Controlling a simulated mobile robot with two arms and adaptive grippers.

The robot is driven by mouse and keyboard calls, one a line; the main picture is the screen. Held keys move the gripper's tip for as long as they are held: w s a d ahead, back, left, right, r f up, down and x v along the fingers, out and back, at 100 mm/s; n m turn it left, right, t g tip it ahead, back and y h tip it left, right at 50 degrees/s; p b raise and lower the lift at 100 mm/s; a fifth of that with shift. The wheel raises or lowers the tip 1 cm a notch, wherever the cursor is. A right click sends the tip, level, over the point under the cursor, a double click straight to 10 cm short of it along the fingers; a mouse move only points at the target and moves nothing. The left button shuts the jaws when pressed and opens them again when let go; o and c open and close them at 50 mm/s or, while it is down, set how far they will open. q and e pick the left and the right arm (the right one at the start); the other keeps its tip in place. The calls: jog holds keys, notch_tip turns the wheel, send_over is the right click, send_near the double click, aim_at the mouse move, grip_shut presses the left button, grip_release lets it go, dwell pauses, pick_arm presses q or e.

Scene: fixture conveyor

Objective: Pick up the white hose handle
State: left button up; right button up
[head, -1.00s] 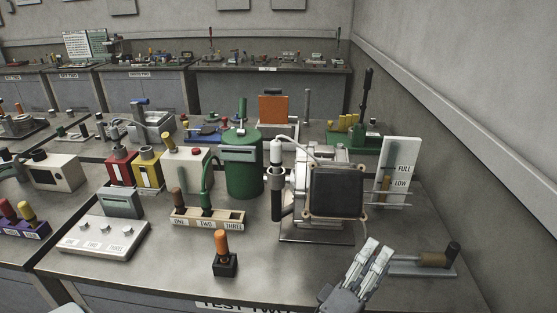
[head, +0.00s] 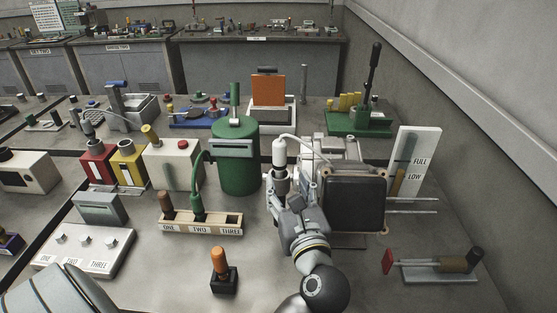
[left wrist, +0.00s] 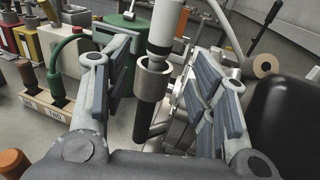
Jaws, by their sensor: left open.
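The white hose handle (head: 279,153) stands upright, with a pale hose curving from its top towards the machine. In the left wrist view the handle (left wrist: 163,25) sits in a grey ring holder (left wrist: 153,80) with a dark tube below. My left gripper (head: 284,192) is just in front of the handle and holder in the head view. In the left wrist view its two padded fingers are apart, one on each side of the holder, with nothing gripped. The head view hides most of the holder behind my gripper. My right gripper is not seen.
A machine with a black square panel (head: 354,203) stands close on the right of my gripper. A green canister (head: 238,165) and a ONE-TWO-THREE block (head: 200,226) are on the left. An orange-topped peg (head: 219,262) stands in front. Bare bench lies around the peg.

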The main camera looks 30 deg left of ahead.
aim_at(281, 167)
pick_arm(q)
jog(key=shift+r+p+x, duration=0.2)
jog(key=shift+p+x, duration=0.15)
jog(key=shift+x, duration=0.9)
jog(key=shift+w+a+f, duration=0.1)
jog(key=shift+w+a, duration=0.1)
jog(key=shift+a, duration=0.1)
jog(key=p+x, duration=0.2)
jog(key=x, duration=0.3)
jog(key=shift+w, duration=0.1)
jog(key=shift+w+a+f, duration=0.1)
jog(key=shift+w+a, duration=0.05)
jog(key=shift+a, duration=0.05)
jog(key=shift+d, duration=0.1)
jog(key=c, duration=0.4)
grip_shut()
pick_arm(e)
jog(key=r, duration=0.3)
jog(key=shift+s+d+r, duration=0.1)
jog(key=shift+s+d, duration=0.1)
